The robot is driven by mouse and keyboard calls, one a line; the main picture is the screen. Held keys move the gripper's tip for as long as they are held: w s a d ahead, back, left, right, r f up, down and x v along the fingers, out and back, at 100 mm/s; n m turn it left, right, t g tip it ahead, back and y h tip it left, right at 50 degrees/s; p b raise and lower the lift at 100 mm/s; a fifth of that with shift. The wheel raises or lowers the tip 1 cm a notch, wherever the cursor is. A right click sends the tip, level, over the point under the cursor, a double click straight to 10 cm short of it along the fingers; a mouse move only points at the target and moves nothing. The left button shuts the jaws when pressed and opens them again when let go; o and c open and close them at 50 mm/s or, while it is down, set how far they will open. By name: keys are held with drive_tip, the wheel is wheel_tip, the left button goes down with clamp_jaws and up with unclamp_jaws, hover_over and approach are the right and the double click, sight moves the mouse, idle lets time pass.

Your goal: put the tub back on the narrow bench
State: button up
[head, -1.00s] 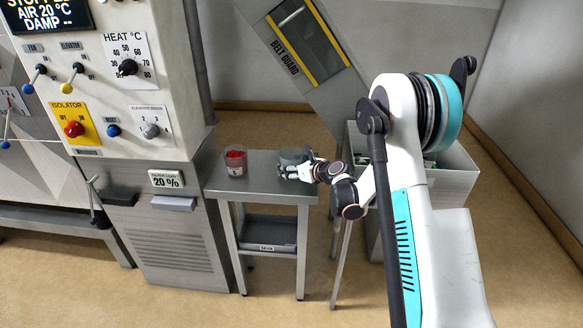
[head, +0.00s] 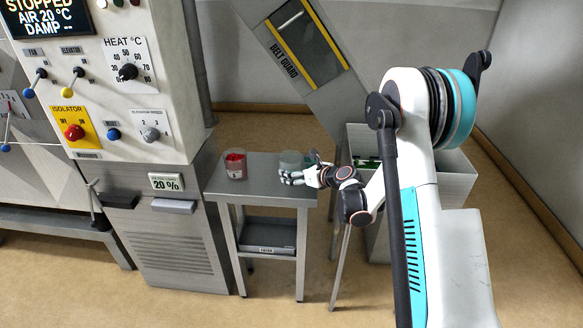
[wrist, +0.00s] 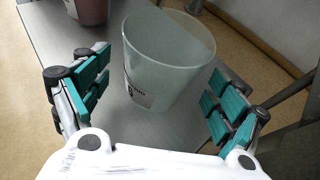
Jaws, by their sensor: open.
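A translucent pale-green tub (head: 291,158) stands upright on the narrow metal bench (head: 262,188), near its right end. In the wrist view the same tub (wrist: 165,70) looks empty, with a partly visible label on its side. My gripper (head: 290,177) is open at the near right side of the tub. In the wrist view its teal-padded fingers (wrist: 155,100) are spread to the left and right of the tub, with gaps on both sides. The bench top also shows in the wrist view (wrist: 62,40).
A tub with red contents (head: 236,164) stands at the bench's left end. A tray (head: 268,249) sits on the lower shelf. The control cabinet (head: 180,240) is left of the bench. A grey bin (head: 455,180) stands to the right, and the belt guard (head: 305,50) slopes behind.

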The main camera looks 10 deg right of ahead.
drive_tip(key=p+v, duration=0.2)
drive_tip(key=v, duration=0.6)
drive_tip(key=shift+s+r, duration=0.2)
drive_tip(key=shift+s, duration=0.05)
idle(0.9)
